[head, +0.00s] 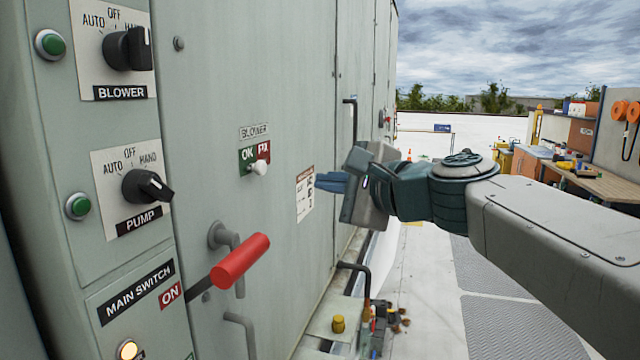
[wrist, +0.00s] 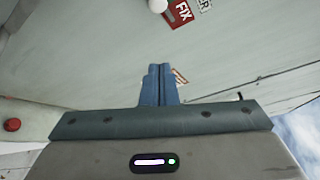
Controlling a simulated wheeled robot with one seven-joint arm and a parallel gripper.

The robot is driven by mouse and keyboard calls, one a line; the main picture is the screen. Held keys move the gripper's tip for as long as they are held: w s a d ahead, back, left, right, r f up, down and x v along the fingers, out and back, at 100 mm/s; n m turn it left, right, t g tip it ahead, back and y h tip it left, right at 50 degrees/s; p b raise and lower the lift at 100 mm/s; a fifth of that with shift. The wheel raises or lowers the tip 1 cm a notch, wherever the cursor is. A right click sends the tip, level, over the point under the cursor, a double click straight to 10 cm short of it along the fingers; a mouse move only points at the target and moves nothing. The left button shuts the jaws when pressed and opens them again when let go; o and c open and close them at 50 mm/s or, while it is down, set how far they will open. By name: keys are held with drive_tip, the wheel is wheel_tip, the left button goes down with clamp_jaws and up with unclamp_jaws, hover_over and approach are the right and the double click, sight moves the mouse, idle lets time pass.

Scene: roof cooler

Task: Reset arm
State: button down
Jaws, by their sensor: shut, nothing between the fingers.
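My gripper (head: 330,183) is in front of the grey-green cabinet (head: 210,90), pointing left toward its panel. Its blue fingers are shut with nothing between them; they also show together in the wrist view (wrist: 158,84). In the head view the fingertips are just right of a paper label (head: 305,193) on the panel; I cannot tell whether they touch the cabinet. The BLOWER toggle with its white knob (head: 259,168) is left of the fingertips, and the knob shows at the top of the wrist view (wrist: 157,5).
A red-handled lever (head: 240,260) sticks out at the lower middle. BLOWER (head: 127,48) and PUMP (head: 146,186) rotary knobs are at left. Black door handles (head: 350,120) and a yellow cap (head: 338,323) are near the arm. A workbench (head: 590,180) stands at far right. Open roof floor lies beyond.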

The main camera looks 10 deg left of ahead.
idle(0.4)
drive_tip(key=s+d+f+n+g+h, duration=0.2)
drive_tip(key=s+d+f+n+h, duration=0.2)
drive_tip(key=d+f, duration=0.4)
drive_tip(key=s+d+f+n+g+h+p, duration=0.1)
drive_tip(key=s+d+f+n+h, duration=0.3)
drive_tip(key=f, duration=0.9)
drive_tip(key=s+d+f+n+g+h+p, duration=0.1)
drive_tip(key=s+d+f+n+g+h, duration=0.2)
drive_tip(key=d, duration=1)
drive_tip(key=s+f+h, duration=0.2)
drive_tip(key=s+f, duration=0.3)
drive_tip(key=f, duration=0.2)
drive_tip(key=shift+s+d+f+n+g, duration=0.3)
drive_tip(key=shift+s+d+f+n, duration=0.05)
drive_tip(key=shift+d+f+n, duration=0.05)
drive_tip(key=shift+a, duration=0.15)
